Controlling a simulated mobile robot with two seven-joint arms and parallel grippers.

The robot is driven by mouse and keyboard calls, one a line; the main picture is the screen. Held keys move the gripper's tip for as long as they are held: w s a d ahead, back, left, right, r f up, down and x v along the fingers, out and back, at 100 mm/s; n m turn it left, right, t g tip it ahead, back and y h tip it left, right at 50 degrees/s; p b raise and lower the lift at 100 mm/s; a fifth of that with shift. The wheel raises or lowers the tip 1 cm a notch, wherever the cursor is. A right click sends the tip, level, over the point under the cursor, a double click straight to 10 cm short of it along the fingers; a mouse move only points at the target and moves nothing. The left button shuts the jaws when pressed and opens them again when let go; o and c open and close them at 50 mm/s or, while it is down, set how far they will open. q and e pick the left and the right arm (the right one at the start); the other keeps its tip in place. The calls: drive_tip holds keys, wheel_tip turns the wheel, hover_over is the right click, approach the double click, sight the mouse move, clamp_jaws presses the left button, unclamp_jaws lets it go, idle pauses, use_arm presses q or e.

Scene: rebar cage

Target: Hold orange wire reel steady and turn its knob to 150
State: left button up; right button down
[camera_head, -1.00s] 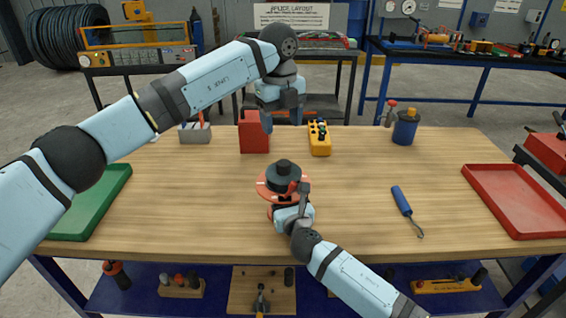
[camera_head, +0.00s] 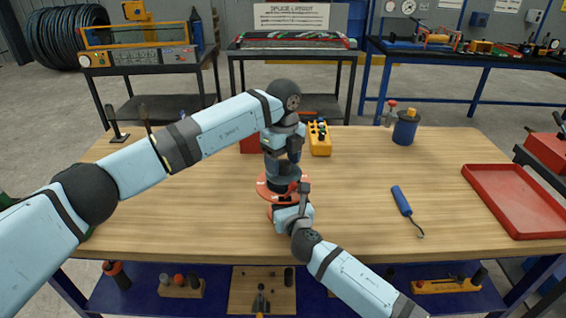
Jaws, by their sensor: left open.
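The orange wire reel (camera_head: 265,190) stands upright on the wooden table near its middle, with a dark round knob (camera_head: 284,185) on top. My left gripper (camera_head: 282,164) is right above the knob, pointing down with its fingers open. It hides part of the knob's top, and I cannot tell whether the fingers touch it. The knob's scale cannot be read. My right gripper (camera_head: 292,207) is at the reel's near right side, one dark finger up against it. Its other finger is hidden, so its grip cannot be judged.
A yellow box with dark buttons (camera_head: 320,140) and a mostly hidden red box (camera_head: 250,145) stand behind the reel. A blue-handled hook tool (camera_head: 402,202), a red tray (camera_head: 512,198) and a blue container (camera_head: 405,128) are to the right. The table between reel and hook tool is clear.

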use_arm(q)
drive_tip(key=shift+f, duration=0.4)
drive_tip(key=c, duration=0.9)
